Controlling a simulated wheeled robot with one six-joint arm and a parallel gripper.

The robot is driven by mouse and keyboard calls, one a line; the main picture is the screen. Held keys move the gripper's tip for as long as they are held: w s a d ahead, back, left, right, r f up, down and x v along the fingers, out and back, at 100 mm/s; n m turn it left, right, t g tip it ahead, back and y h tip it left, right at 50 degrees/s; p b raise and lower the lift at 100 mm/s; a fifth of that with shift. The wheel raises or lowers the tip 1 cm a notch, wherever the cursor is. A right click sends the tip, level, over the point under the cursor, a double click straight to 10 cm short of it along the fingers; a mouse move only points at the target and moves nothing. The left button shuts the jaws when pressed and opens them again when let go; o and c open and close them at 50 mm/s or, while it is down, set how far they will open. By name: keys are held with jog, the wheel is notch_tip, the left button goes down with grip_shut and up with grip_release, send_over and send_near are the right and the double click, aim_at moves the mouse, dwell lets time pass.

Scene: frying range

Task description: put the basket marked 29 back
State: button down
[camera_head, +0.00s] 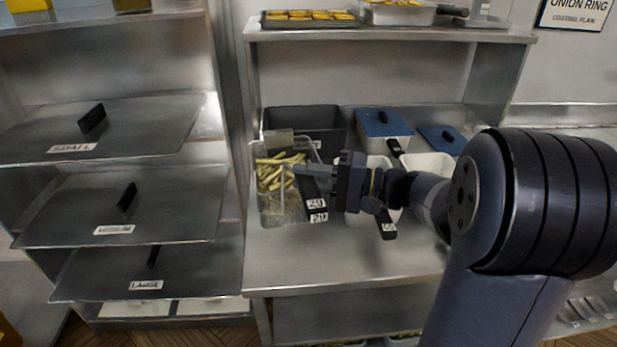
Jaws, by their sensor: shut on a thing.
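The wire basket (284,208) marked 29 holds long yellow-green pieces and is at the left part of the steel counter. Its dark handle carries white labels, one reading 29, and hangs toward the front. My gripper (312,172) reaches in from the right and is shut on the basket near the top of this handle. The gripper hides part of the handle and the basket's right side. I cannot tell whether the basket rests on the counter or hangs just above it.
A dark open bin (305,120) stands behind the basket. A blue-lidded container (384,124) and white containers stand right of it, partly behind my arm. Another black labelled handle (386,224) is close to the gripper. The counter's front (335,262) is clear.

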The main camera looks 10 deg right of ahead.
jog(key=c, duration=1.2)
grip_release()
jog(key=shift+o, duration=0.2)
jog(key=shift+f, duration=0.1)
jog(key=shift+d, duration=0.1)
jog(key=b+v, duration=0.2)
jog(key=v, duration=0.8)
jog(key=shift+d, duration=0.3)
jog(key=shift+s, duration=0.15)
jog(key=p+x, duration=0.2)
jog(key=x, duration=0.9)
jog(key=shift+r+p, duration=0.3)
jog(key=shift+p, duration=0.1)
